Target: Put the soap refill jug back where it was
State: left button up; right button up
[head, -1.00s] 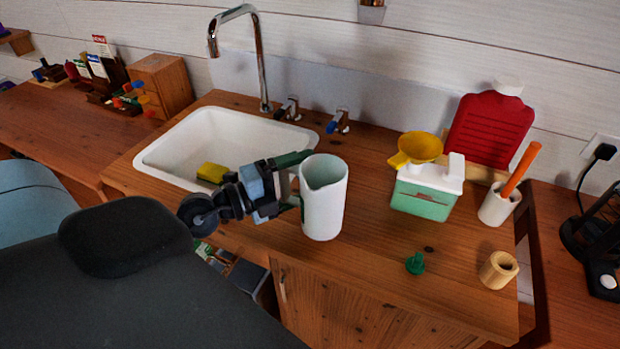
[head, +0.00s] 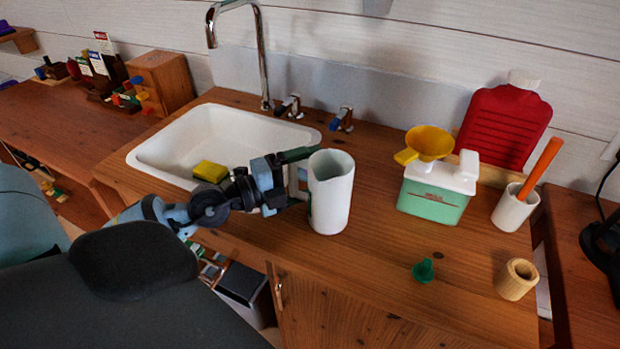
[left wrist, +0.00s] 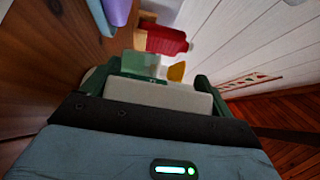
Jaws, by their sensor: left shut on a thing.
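A white jug (head: 330,200) with a pouring lip is upright over the wooden counter, right of the sink. My left gripper (head: 300,178) comes from the left and is shut on its handle side; the fingers partly hide the handle. I cannot tell whether its base touches the counter. In the left wrist view the jug's white surface (left wrist: 160,95) fills the gap between the dark green fingers. A green container with a white top (head: 432,200) stands to the right, a yellow funnel (head: 428,142) on it. My right gripper is not in view.
The white sink (head: 165,150) with a yellow sponge (head: 210,171) lies left. A red ribbed bottle (head: 503,125), a white cup (head: 514,208) with an orange stick, a wooden ring (head: 517,279) and a small green piece (head: 424,270) are right. The counter before the green container is mostly clear.

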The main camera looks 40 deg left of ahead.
pick_arm(q)
jog(key=shift+r, duration=0.1)
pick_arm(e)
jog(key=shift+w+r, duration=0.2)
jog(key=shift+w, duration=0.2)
pick_arm(q)
jog(key=o, duration=1.1)
jog(key=shift+f, duration=0.25)
jog(key=shift+o, duration=1.4)
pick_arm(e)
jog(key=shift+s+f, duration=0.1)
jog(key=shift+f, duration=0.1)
pick_arm(q)
jog(key=shift+r, duration=0.1)
